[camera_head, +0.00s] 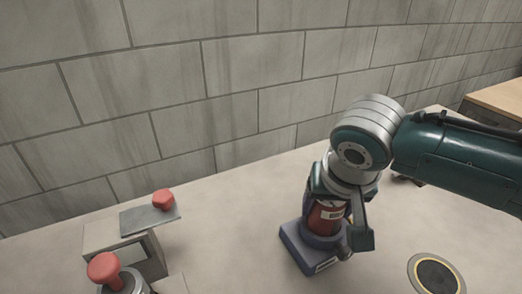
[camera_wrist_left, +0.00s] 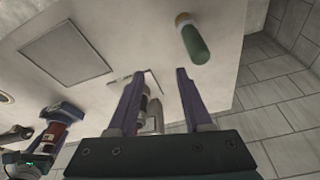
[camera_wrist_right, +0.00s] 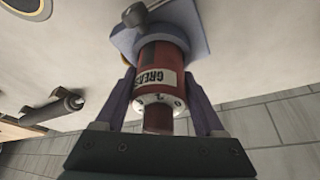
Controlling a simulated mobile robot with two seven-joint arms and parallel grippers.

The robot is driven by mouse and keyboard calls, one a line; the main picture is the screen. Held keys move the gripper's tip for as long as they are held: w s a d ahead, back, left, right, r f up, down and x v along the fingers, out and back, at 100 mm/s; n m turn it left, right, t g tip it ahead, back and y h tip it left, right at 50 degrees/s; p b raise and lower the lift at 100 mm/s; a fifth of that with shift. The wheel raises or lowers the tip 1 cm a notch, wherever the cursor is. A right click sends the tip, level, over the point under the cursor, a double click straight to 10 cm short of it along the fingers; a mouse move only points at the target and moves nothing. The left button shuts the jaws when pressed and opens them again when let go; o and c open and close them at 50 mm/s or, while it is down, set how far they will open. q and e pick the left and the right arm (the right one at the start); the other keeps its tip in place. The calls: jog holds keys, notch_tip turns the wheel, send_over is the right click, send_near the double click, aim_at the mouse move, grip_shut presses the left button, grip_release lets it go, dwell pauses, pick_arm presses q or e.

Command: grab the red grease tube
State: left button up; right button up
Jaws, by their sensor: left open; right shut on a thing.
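The red grease tube (camera_head: 325,217) stands upright in a blue-grey holder (camera_head: 297,246) on the table in the head view. My right gripper (camera_head: 340,222) is shut on it, with a finger on either side. In the right wrist view the tube (camera_wrist_right: 148,58) shows its white "GREASE" label and silver end cap between the fingers. The holder (camera_wrist_right: 192,22) is still around the tube's far end. My left gripper (camera_wrist_left: 160,74) shows only in its own wrist view. It is open, with its fingers apart.
A grey block with a plate and red knob (camera_head: 163,199) and another red-topped thing (camera_head: 104,267) stand at lower left. A round disc (camera_head: 436,275) lies at lower right. A green cylinder (camera_wrist_left: 193,42) shows in the left wrist view. A block wall (camera_head: 230,80) backs the table.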

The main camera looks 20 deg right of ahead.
jog(key=c, duration=0.8)
jog(key=shift+r, duration=0.15)
